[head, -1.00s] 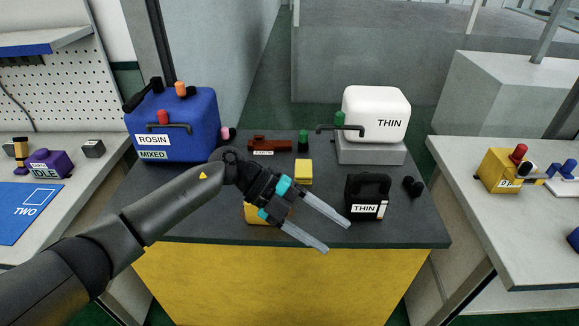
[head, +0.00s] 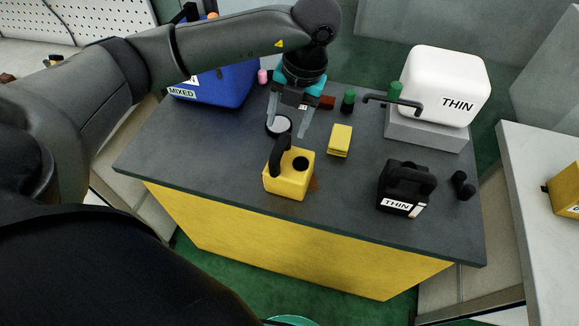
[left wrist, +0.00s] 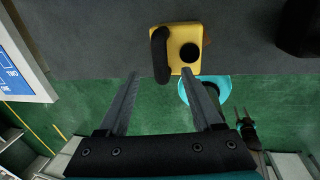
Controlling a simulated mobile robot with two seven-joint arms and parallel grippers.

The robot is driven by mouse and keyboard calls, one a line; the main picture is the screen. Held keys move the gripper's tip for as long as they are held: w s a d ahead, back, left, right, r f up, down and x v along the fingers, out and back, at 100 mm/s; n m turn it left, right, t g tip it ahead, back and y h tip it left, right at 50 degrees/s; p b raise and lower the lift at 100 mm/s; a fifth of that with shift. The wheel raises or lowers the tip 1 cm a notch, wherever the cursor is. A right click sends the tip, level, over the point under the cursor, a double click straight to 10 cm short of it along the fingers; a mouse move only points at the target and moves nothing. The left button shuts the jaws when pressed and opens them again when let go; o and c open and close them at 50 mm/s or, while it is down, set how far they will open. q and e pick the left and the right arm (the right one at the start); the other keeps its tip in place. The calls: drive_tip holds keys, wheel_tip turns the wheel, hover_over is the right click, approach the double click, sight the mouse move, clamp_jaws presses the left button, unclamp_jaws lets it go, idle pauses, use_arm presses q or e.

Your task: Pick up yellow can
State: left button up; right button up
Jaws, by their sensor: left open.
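The yellow can (head: 287,182) stands upright near the front edge of the dark bench top, with a black handle on its left and a round black cap. In the left wrist view the yellow can (left wrist: 207,62) is at the top, beyond the fingertips. My left gripper (head: 288,124) points down behind the can in the head view, fingers apart and empty. In the left wrist view my left gripper (left wrist: 160,74) has its open fingers short of the can, not around it.
A white THIN container (head: 447,84) stands on a grey block (head: 430,132). A blue container (head: 222,86) is at the back left.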

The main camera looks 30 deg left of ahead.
sight(281, 142)
use_arm(q)
drive_tip(key=f, duration=0.2)
drive_tip(key=a+f, duration=0.1)
drive_tip(key=f, duration=0.5)
drive_tip(key=shift+s+a+f, duration=0.1)
drive_tip(key=shift+s+a, duration=0.15)
drive_tip(key=shift+a, duration=0.05)
drive_tip(key=shift+c, duration=0.4)
clamp_jaws()
